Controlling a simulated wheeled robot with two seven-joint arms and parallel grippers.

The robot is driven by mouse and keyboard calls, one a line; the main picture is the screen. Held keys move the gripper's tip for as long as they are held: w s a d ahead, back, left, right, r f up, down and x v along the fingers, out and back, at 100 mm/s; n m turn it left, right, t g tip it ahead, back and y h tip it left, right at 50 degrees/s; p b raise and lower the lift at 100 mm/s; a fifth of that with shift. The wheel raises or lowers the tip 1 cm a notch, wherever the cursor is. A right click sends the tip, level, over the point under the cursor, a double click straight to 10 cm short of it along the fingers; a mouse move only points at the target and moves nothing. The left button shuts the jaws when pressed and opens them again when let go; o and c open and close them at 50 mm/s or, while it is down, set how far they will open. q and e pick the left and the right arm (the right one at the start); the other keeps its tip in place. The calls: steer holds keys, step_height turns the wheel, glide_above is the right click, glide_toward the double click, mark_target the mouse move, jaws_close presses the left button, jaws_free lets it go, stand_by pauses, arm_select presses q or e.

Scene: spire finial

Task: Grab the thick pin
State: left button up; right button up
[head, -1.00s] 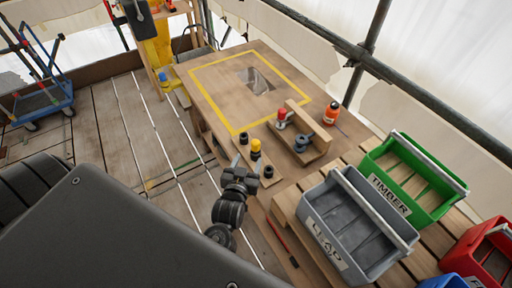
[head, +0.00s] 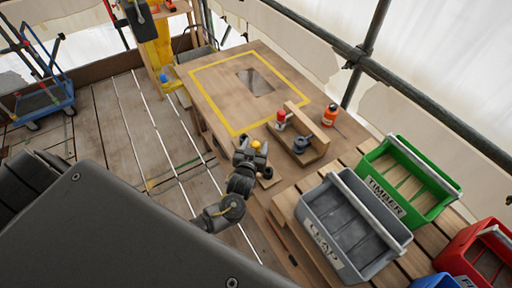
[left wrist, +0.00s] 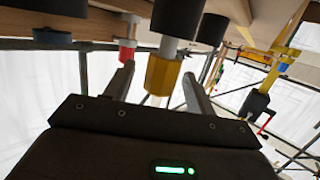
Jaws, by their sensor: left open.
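A thick pin with a yellow head (head: 256,145) stands on the workbench by its near edge. In the left wrist view, which is upside down, its yellow head (left wrist: 163,76) and grey shank show, with black round pieces at its base. My left gripper (head: 250,150) is at this pin and partly covers it in the head view. In the left wrist view its two open fingers (left wrist: 156,84) lie on either side of the yellow head, with gaps visible. A thinner-looking red pin (head: 281,116) stands farther back; it also shows in the left wrist view (left wrist: 127,52). My right gripper is not in view.
A wooden block holder (head: 310,132) with a dark grey ring (head: 300,145) lies right of the pin. An orange bottle (head: 330,115) stands behind. Grey (head: 318,222) and green (head: 432,205) bins are to the right. The yellow-taped area (head: 212,92) is mostly clear.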

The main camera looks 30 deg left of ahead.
arm_select(q)
steer(key=c, duration=1.1)
steer(key=shift+r, duration=0.1)
steer(key=shift+r+b, duration=0.35)
steer(key=shift+r, duration=0.2)
steer(key=s+d+r, duration=0.1)
steer(key=s+r, duration=0.3)
steer(key=s+d+r+b, duration=0.1)
steer(key=s+r, duration=0.2)
steer(key=s, duration=0.2)
steer(key=s+d+r, duration=0.1)
steer(key=s+r, duration=0.3)
steer(key=shift+s+d+r+b, duration=0.25)
steer(key=shift+r+b, duration=0.1)
steer(key=shift+b, duration=0.05)
